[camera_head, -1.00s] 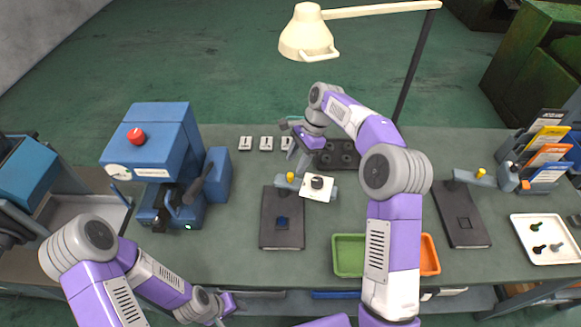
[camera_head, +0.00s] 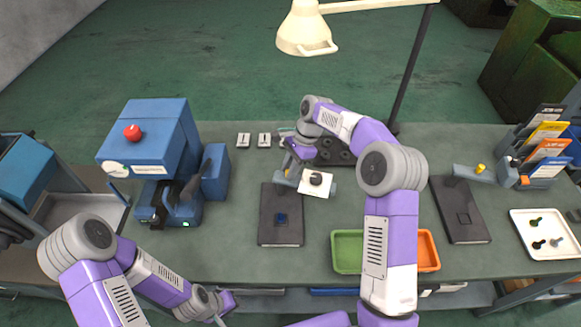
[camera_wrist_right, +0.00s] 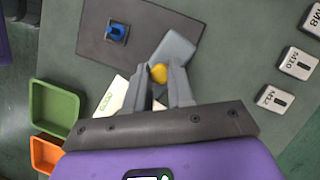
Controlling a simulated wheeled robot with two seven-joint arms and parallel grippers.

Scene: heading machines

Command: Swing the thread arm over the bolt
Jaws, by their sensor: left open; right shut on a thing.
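My right gripper (camera_head: 288,172) is shut on the yellow knob (camera_wrist_right: 158,72) of the thread arm; the fingers hide the knob in the head view. The grey-blue arm body (camera_wrist_right: 172,55) and a white plate with a black round part (camera_head: 316,181) lie beside the fingers, behind and right of the dark base plate (camera_head: 281,236). The arm is off to the side of the blue piece. My left gripper (camera_head: 226,303) is open and empty at the table's front edge.
A blue machine (camera_head: 150,150) stands left. Small labelled blocks (camera_head: 264,140) and a dark rack (camera_head: 335,151) are behind. A green bin (camera_head: 347,252) and an orange bin (camera_head: 428,252) are in front, near my right arm. A second dark plate (camera_head: 460,215) and a white tray (camera_head: 545,238) are right.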

